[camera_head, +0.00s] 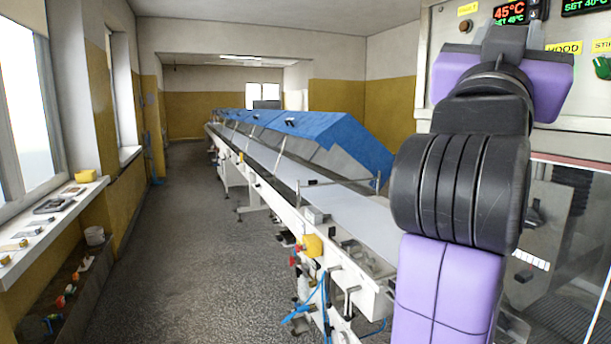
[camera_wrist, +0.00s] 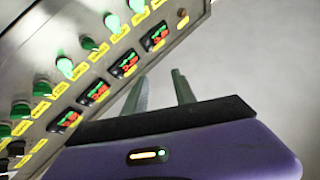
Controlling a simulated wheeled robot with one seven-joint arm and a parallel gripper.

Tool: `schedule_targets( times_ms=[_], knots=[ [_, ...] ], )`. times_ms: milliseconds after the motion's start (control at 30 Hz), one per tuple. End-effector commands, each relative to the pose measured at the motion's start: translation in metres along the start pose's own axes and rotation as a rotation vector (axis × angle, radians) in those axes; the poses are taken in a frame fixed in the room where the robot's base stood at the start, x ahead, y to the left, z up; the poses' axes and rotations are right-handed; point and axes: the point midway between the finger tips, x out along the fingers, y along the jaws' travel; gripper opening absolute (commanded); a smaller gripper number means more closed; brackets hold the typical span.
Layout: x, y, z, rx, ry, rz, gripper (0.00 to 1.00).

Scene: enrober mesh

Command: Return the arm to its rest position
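My gripper (camera_wrist: 160,92) shows in the wrist view, with its two grey fingers apart and nothing visible between them. The fingers point up in that picture, beside a tilted control panel (camera_wrist: 82,70) with green knobs, small displays and yellow labels. I cannot tell how far the fingers are from the panel. In the head view my purple and black arm rises along the right side, in front of the machine.
A long conveyor (camera_head: 345,212) with blue covers (camera_head: 335,135) runs away into the room. The control cabinet (camera_head: 570,130) stands close behind my arm at the right. A windowsill (camera_head: 50,220) with small items lies at the left. The grey floor (camera_head: 190,230) between is clear.

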Motion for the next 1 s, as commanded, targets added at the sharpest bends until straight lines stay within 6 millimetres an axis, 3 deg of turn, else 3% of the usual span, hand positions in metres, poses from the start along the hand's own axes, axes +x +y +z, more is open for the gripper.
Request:
schedule_targets(
  times_ms=[33,200,467,767,1000],
  knots=[
    [-0.011,-0.011,0.019,-0.025,0.009,-0.054,0.33],
    [-0.056,-0.040,0.072,-0.069,0.046,-0.242,0.33],
    [-0.140,-0.051,0.151,-0.085,0.046,-0.473,0.33],
    [-0.244,-0.022,0.223,-0.049,-0.025,-0.659,0.33],
    [-0.323,0.025,0.260,0.001,-0.127,-0.743,0.33]
  ],
)
